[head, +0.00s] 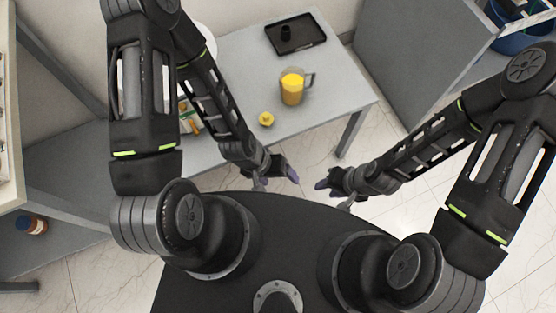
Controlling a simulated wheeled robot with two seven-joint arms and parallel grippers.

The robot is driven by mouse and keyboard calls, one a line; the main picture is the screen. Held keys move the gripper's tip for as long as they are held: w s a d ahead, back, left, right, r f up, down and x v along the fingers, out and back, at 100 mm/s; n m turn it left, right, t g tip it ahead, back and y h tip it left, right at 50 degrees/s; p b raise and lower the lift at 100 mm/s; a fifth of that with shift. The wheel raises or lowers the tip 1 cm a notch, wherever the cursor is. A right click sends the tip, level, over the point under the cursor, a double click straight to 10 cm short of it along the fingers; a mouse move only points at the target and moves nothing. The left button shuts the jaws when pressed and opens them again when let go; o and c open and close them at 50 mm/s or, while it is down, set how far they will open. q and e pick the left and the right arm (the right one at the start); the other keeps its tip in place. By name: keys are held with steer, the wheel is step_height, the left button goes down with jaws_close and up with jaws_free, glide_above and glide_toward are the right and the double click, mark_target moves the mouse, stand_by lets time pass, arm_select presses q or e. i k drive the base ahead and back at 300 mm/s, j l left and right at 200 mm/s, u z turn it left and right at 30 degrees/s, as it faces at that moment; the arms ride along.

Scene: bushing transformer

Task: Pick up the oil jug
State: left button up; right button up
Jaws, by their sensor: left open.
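The oil jug (291,91) stands upright on the grey table (240,62). It holds yellow contents and has a clear handle on its right side. My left gripper (277,179) is open and empty, in front of the table's near edge and well short of the jug. My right gripper (334,194) hangs to the right of the left one, apart from the jug. Its finger gap is too small to make out.
A small yellow object (266,119) sits left of and nearer than the jug. A black tray (296,34) with a dark item on it lies behind the jug. Small boxes (190,120) stand at the table's left, partly hidden by my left arm. A grey cabinet (420,50) stands right.

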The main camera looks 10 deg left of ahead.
mark_target(292, 80)
steer(key=u, duration=1.25)
steer(key=k+j+z, duration=0.15)
steer(key=k+z, duration=0.45)
steer(key=z, duration=0.15)
